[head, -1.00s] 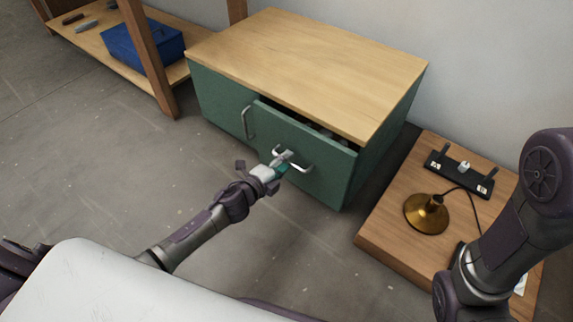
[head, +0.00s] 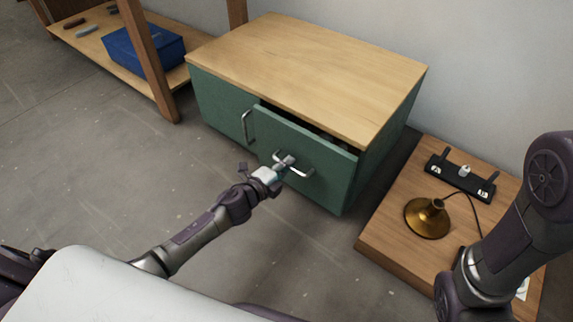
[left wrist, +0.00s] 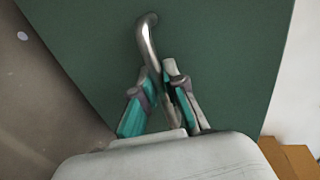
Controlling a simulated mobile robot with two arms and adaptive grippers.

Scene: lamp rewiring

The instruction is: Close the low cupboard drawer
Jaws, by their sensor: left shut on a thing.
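The low cupboard (head: 300,55) is green with a light wooden top. Its drawer (head: 325,182) on the right stands a little open, with a dark gap along its top edge. My left gripper (head: 285,162) is at the drawer's metal bar handle (head: 304,172). In the left wrist view the handle (left wrist: 148,40) runs between the teal-and-grey fingers (left wrist: 158,74), which are shut on it. The green drawer front (left wrist: 215,50) fills most of that view. The drawer's inside is mostly hidden. My right arm shows at the right, its gripper out of view.
A wooden platform (head: 385,240) stands right of the cupboard, holding a brass lamp base (head: 428,217) and a black holder (head: 460,178). A wooden shelf (head: 165,85) with a blue box (head: 145,50) is at left. The floor in front of the cupboard is clear.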

